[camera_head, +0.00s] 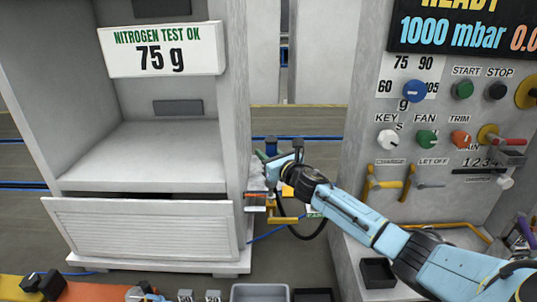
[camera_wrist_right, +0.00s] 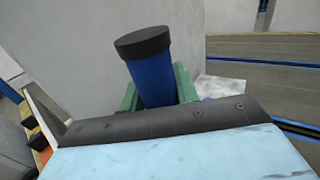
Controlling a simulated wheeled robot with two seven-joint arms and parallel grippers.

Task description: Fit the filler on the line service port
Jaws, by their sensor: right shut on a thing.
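My right gripper (camera_head: 270,158) is at the right side of the white cabinet, at the end of the light blue arm. In the wrist view its green fingers (camera_wrist_right: 158,92) are on both sides of a blue cylinder with a black cap, the filler (camera_wrist_right: 152,80), and are shut on it. The filler's blue body shows small in the head view (camera_head: 271,146). Orange and yellow fittings (camera_head: 283,220) show on the cabinet side just below the gripper. I cannot tell which part is the line service port, or whether the filler touches it. My left gripper is not in view.
The white cabinet (camera_head: 150,212) has a sign reading "NITROGEN TEST OK 75 g" (camera_head: 160,50). A control panel (camera_head: 450,130) with knobs, buttons and yellow hooks stands at the right. Grey trays (camera_head: 258,292) are at the bottom.

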